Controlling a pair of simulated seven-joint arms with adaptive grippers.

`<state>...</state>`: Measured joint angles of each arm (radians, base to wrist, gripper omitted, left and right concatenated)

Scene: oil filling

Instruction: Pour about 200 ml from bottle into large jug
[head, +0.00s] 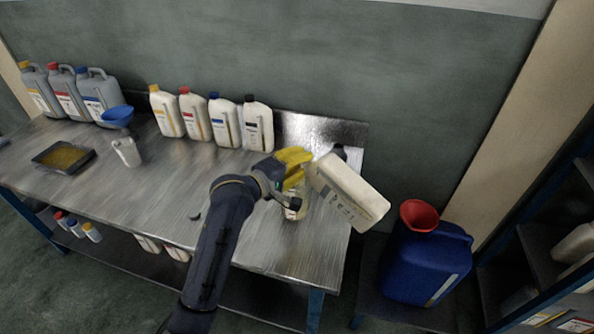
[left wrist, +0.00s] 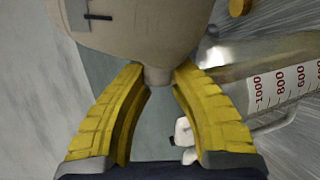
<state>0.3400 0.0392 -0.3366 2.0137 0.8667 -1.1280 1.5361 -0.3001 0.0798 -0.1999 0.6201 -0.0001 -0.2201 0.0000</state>
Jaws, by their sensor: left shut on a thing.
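My left gripper (head: 303,168), with yellow fingers, is shut on a pale plastic bottle (head: 350,196) over the right end of the table. The bottle is tilted, its wide base toward the lower right. In the left wrist view, its beige body (left wrist: 135,25) fills the top and a narrow part lies between the finger ends (left wrist: 160,78). A clear measuring jug with a red scale (left wrist: 275,85) is on the right there; in the head view the jug (head: 293,211) is partly hidden beneath my gripper. I cannot tell whether liquid flows. My right gripper is not in view.
Several pale bottles (head: 226,122) and grey canisters (head: 58,98) line the table's back. A blue funnel (head: 117,115), a small white jug (head: 127,152) and a tray (head: 47,167) are at left. A blue canister (head: 425,265) with a red funnel (head: 419,214) stands right. The middle tabletop is mostly clear.

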